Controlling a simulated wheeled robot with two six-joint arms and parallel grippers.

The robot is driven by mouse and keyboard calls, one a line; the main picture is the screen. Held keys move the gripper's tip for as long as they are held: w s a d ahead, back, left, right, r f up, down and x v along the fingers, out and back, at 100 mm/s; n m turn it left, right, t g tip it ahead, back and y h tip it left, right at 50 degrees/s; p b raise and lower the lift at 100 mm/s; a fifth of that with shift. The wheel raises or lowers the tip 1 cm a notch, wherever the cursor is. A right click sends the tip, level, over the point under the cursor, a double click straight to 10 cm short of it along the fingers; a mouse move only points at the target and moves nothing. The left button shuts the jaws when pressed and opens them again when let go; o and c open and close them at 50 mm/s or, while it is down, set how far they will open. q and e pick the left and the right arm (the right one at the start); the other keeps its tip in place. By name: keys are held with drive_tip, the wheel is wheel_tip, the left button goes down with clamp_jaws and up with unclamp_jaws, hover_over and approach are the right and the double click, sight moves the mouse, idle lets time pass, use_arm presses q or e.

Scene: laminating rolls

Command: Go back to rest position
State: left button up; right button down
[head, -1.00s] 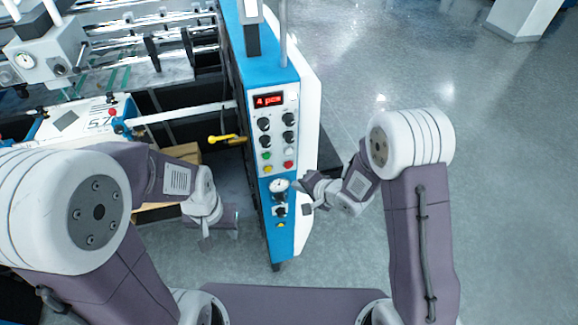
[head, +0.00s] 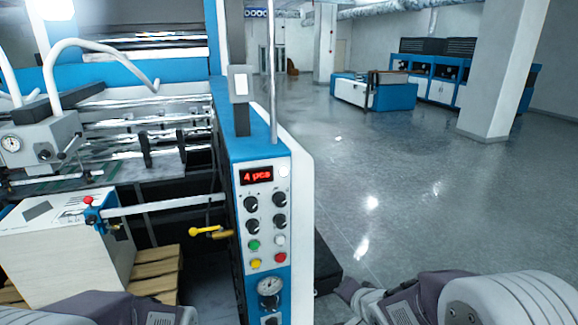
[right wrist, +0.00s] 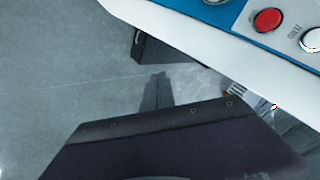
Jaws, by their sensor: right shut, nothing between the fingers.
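My right gripper (right wrist: 157,88) shows in the right wrist view as narrow dark fingers beyond its dark body. It is shut and empty, over the grey floor beside the machine's white side panel. In the head view, my right arm comes in at the bottom right, with its wrist low beside the machine's control column; the fingers cannot be made out there. My left arm shows only along the bottom left edge of the head view, and its gripper is out of the picture.
The blue control column (head: 225,140) with a red "4 pcs" display (head: 256,176) stands between my arms. A paper stack (head: 60,255) on a wooden pallet (head: 152,272) and a yellow handle (head: 205,231) are left of it. Open floor (head: 400,210) lies right; a pillar (head: 500,70) stands farther back.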

drive_tip(key=s+d+f+n+g, duration=0.1)
drive_tip(key=s+f+n+g, duration=0.1)
drive_tip(key=s, duration=0.4)
drive_tip(key=s+d+f+n+g+h, duration=0.1)
drive_tip(key=s+f+n+g, duration=0.2)
drive_tip(key=s, duration=0.3)
drive_tip(key=s+d+f+n+g, duration=0.1)
drive_tip(key=s+f+n+g, duration=0.1)
drive_tip(key=s, duration=0.4)
drive_tip(key=shift+s+d+f+n+g, duration=0.15)
drive_tip(key=shift+d+f+n+g, duration=0.05)
drive_tip(key=shift+f+n+g, duration=0.25)
